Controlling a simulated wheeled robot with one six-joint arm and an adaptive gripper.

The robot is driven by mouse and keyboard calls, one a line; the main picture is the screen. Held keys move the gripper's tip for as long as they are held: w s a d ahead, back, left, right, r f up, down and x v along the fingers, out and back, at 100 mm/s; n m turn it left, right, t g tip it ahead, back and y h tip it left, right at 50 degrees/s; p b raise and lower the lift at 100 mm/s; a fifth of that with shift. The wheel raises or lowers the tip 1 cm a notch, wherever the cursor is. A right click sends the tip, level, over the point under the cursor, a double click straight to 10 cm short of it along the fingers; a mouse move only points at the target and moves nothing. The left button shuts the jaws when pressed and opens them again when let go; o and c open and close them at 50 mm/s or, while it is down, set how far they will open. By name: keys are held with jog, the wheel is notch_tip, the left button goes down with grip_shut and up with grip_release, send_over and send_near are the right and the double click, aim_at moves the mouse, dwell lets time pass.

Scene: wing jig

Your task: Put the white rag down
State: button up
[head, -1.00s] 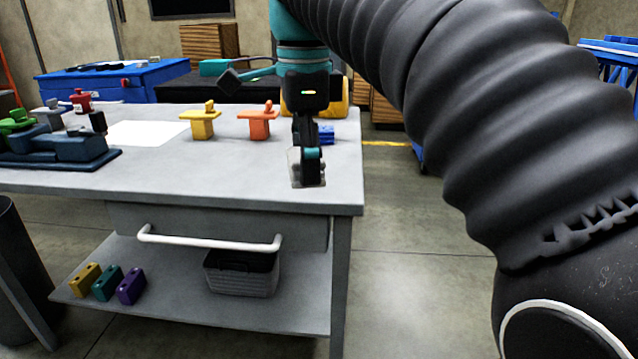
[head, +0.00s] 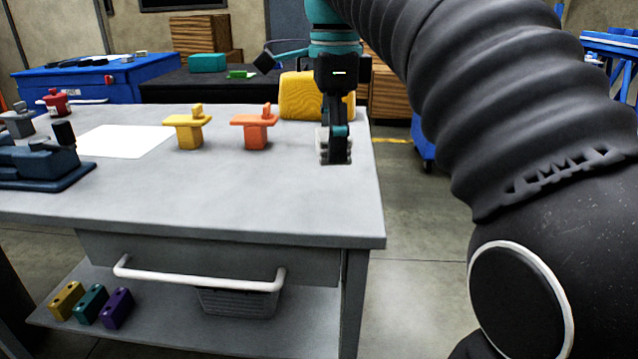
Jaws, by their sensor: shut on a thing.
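My gripper (head: 335,158) is at the right part of the grey table (head: 230,195), pointing down, near the yellow thing. It is shut on a small whitish thing, which I take to be the white rag (head: 321,142). Only a pale strip of it shows at the left of the dark fingers; the rest is hidden. I cannot tell whether it touches the table top.
An orange block (head: 255,130) and a yellow block (head: 188,130) stand left of my gripper. A yellow rounded thing (head: 300,95) is behind it. A flat white sheet (head: 125,141) and a dark blue vise-like tool (head: 40,165) are further left. The front table top is clear.

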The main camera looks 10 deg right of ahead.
jog(key=w+d+m, duration=0.2)
jog(key=d, duration=0.9)
jog(key=b, duration=0.2)
send_over(328, 190)
notch_tip(328, 190, down, 7)
jog(key=shift+s+r, duration=0.1)
jog(key=shift+f+b, duration=0.55)
jog(key=shift+f, duration=1.45)
jog(key=shift+f, duration=0.15)
jog(key=o, duration=1.2)
jog(key=shift+o, duration=0.2)
